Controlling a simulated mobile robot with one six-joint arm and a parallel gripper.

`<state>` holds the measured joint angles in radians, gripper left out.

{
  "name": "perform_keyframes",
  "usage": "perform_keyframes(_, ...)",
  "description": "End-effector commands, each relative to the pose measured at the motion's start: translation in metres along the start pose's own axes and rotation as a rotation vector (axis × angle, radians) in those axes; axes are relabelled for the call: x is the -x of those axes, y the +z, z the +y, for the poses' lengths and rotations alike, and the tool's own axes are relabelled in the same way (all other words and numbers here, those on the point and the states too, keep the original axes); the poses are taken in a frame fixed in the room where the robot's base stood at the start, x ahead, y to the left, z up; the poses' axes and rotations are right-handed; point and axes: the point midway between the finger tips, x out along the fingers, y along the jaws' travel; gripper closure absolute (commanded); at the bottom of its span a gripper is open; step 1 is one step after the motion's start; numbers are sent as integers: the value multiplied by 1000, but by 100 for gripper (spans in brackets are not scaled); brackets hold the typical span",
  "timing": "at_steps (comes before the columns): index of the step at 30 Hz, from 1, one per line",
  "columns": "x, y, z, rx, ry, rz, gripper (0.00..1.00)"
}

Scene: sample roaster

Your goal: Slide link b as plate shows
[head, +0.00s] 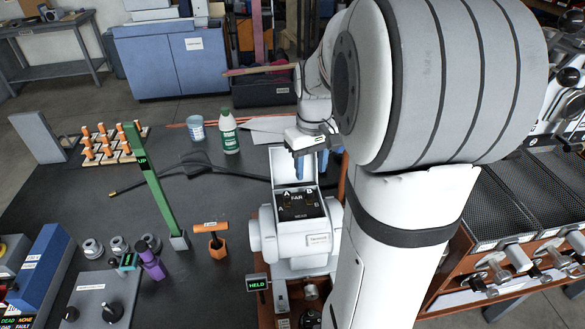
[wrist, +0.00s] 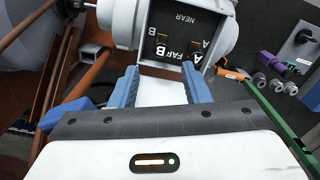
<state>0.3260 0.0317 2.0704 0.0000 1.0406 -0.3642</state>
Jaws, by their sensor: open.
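A black plate (head: 298,206) with white letters A and B and the words FAR and NEAR is on the white machine (head: 318,241). In the wrist view the plate (wrist: 180,22) is upside down, with NEAR at its top and FAR, A and B lower down. Small brownish pieces show on it near the letters, too small to tell which is link b or how far it has slid. My gripper (wrist: 160,70) is open, its two blue fingers apart with nothing between them. In the head view my gripper (head: 310,165) is above the far edge of the plate.
A display reading HELD (head: 258,284) stands at the machine's front left. A green post marked UP (head: 152,185) and an orange T-shaped handle (head: 212,237) stand to the left. A white-and-green bottle (head: 229,133) stands behind.

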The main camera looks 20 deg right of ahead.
Motion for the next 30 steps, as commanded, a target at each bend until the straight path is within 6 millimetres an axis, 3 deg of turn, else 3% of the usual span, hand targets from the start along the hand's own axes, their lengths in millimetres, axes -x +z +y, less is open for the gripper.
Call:
perform_keyframes(13, -64, 1, 0, -1, -1, -2, 57)
perform_keyframes(24, -72, 1, 0, -2, 0, 1, 57)
perform_keyframes(30, -71, 1, 0, -2, 0, 1, 73)
